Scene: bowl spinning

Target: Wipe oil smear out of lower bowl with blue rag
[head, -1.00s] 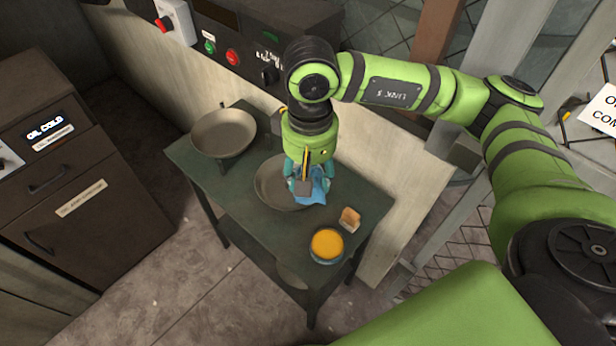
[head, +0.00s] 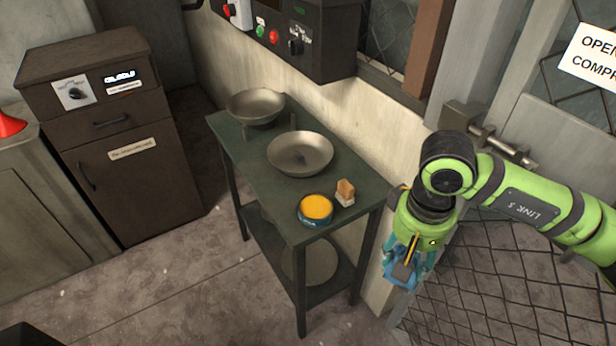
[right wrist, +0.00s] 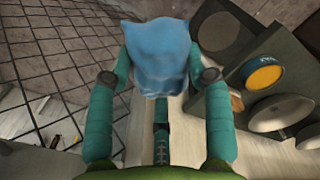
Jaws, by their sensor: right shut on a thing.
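Two shallow metal bowls stand on the dark green table. The nearer bowl (head: 300,150) has a dark smudge on its inside bottom; I cannot tell whether it is oil or shadow. The farther bowl (head: 256,106) sits at the back left by the wall. My right gripper (head: 403,274) is shut on the blue rag (head: 400,281), off the table's right side and clear of the bowls. The rag hangs bunched between the fingers in the right wrist view (right wrist: 160,55). My left gripper is not in view.
A tin of yellow-orange stuff (head: 316,207) and a small brown-and-white block (head: 345,192) stand at the front of the table (head: 255,160). Another round metal piece (head: 312,262) lies on the lower shelf. A wire-mesh barrier (head: 500,285) stands right.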

